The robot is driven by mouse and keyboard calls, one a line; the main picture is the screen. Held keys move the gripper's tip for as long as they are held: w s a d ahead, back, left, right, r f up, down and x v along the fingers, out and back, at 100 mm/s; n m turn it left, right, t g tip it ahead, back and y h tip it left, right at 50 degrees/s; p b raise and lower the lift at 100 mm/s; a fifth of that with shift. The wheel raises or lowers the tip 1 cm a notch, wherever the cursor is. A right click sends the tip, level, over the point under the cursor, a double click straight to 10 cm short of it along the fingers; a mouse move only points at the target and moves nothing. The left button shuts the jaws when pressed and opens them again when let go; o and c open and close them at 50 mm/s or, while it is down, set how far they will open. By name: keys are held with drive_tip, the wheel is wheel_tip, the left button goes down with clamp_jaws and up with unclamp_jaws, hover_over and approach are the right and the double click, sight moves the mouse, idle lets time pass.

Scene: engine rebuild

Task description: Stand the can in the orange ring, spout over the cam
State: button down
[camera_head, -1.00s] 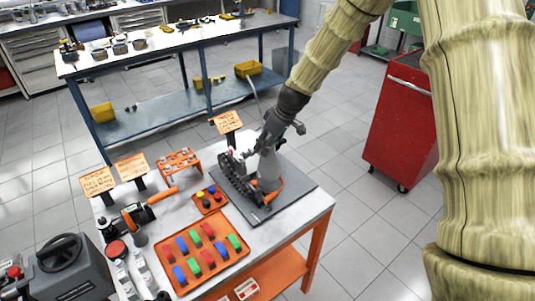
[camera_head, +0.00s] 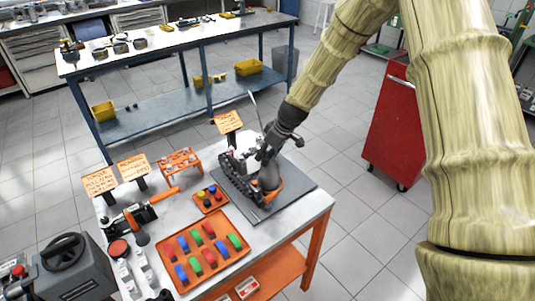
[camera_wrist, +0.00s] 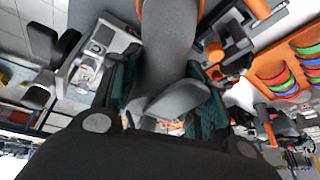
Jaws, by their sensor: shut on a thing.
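The grey can (camera_head: 268,172) is upright, with its base at the orange ring (camera_head: 270,193) on the dark plate. I cannot tell whether the base is fully seated in the ring. Its thin spout (camera_head: 254,108) rises above my gripper, leaning up and left. The dark cam assembly (camera_head: 237,180) is just left of the can; whether the spout tip is over the cam is unclear. My gripper (camera_head: 270,147) is shut on the can's upper part. In the wrist view the grey can body (camera_wrist: 168,50) sits between the green finger pads.
An orange tray (camera_head: 208,278) with coloured pieces lies in front. A small orange tray (camera_head: 210,202) with coloured knobs and an orange rack (camera_head: 180,163) stand left. A written sign (camera_head: 228,122) stands behind the cam. The white tabletop (camera_head: 290,222) is bare near its right edge.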

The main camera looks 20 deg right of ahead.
drive_tip(key=c, duration=0.8)
unclamp_jaws()
drive_tip(key=shift+o, duration=0.2)
drive_tip(key=b+v, duration=0.2)
drive_tip(key=v, duration=1)
drive_tip(key=shift+b, duration=0.35)
drive_tip(key=shift+r, duration=0.1)
